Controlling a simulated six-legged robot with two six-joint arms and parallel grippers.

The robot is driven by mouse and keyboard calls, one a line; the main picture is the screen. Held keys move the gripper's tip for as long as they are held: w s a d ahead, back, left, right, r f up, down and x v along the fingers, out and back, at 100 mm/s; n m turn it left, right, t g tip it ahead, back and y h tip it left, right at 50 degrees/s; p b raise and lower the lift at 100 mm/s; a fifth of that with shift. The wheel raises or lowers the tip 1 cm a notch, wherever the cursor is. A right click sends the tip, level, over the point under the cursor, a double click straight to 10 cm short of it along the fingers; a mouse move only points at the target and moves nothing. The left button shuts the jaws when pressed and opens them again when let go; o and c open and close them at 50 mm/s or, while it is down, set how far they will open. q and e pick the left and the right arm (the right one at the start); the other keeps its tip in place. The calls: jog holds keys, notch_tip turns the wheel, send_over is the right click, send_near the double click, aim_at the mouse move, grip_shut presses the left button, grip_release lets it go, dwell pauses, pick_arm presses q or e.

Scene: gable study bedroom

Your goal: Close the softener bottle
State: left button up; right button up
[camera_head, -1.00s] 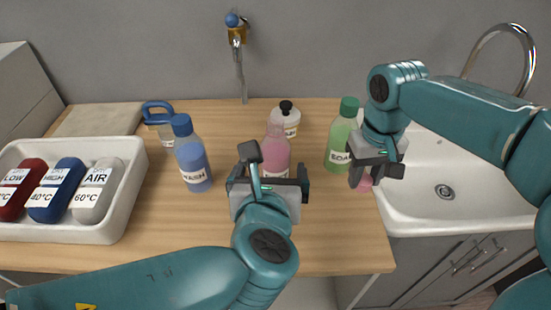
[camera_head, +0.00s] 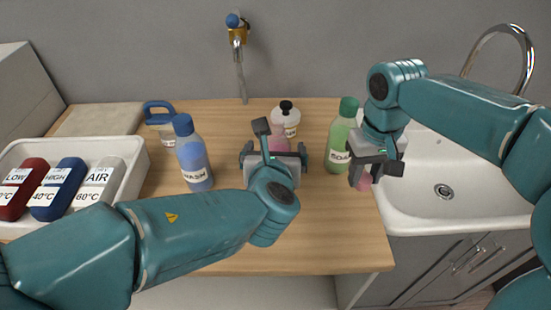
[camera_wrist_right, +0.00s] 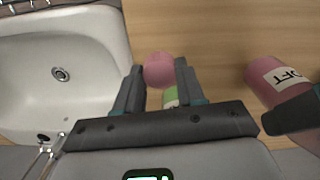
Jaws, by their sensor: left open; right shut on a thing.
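The softener bottle (camera_head: 279,144) is pink and stands upright near the middle of the counter, its lower part hidden behind my left gripper (camera_head: 274,157). Its label, partly read as "OFT", shows in the right wrist view (camera_wrist_right: 270,80). My left gripper is open at the bottle's body; a dark finger of it lies beside the bottle in the wrist view. My right gripper (camera_head: 375,166) is shut on the pink cap (camera_wrist_right: 159,69), held right of the green soap bottle (camera_head: 342,137) and apart from the softener bottle.
A blue wash bottle (camera_head: 193,160) stands left of the softener bottle. A white bottle with a black top (camera_head: 286,120) is behind it. A white tray (camera_head: 128,172) holds several labelled containers at left. The sink (camera_head: 425,190) is at right. The front counter is clear.

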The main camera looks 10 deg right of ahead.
pick_arm(q)
jog(key=x, duration=0.3)
pick_arm(e)
jog(key=shift+w+r, duration=0.1)
jog(key=shift+w, duration=0.05)
pick_arm(q)
jog(key=shift+s, duration=0.1)
jog(key=shift+c, duration=0.3)
jog(key=c, duration=1.2)
jog(key=shift+r, duration=0.15)
jog(key=shift+c, duration=0.2)
